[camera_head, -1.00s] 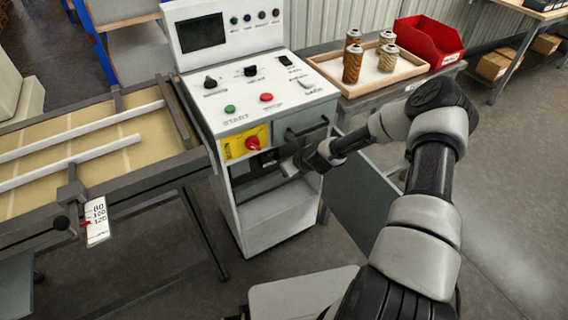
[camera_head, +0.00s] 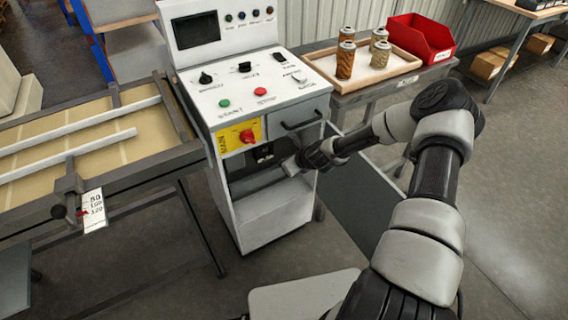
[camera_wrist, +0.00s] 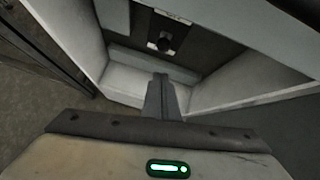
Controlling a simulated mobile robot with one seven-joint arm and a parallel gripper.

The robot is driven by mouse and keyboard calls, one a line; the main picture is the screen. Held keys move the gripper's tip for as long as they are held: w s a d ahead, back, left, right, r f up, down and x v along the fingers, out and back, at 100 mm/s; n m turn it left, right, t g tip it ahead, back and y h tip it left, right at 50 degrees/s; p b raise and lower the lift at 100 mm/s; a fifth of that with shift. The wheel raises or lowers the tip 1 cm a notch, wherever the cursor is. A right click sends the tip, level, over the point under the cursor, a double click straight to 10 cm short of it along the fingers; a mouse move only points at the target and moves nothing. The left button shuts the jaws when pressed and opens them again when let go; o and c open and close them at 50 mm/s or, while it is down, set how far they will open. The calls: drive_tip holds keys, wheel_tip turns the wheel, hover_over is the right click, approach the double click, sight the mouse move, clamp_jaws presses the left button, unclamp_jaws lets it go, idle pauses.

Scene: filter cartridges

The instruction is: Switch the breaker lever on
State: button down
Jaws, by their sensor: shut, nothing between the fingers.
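The breaker sits inside the open lower compartment of the white control cabinet (camera_head: 272,213). In the head view it is a small dark and light unit (camera_head: 264,153) below the red main switch. In the wrist view a dark lever knob (camera_wrist: 163,43) stands out from a dark panel, under a white label strip. Whether it is on or off I cannot tell. My gripper (camera_head: 291,166) is at the compartment's opening, right of and below the breaker. In the wrist view its fingers (camera_wrist: 161,78) are shut and empty, apart from the knob.
A drawer handle (camera_head: 302,124) juts out above my gripper. The red main switch (camera_head: 247,136) sits on a yellow plate. A wooden tray (camera_head: 320,65) with several cartridges and a red bin (camera_head: 425,42) are behind.

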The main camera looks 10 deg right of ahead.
drive_tip(key=s+d+r+p, duration=0.1)
drive_tip(key=s+r, duration=0.3)
drive_tip(key=r, duration=0.4)
drive_tip(key=shift+s+d+r+p, duration=0.3)
drive_tip(key=shift+s+d+r, duration=0.1)
drive_tip(key=shift+d, duration=0.2)
drive_tip(key=shift+f, duration=0.1)
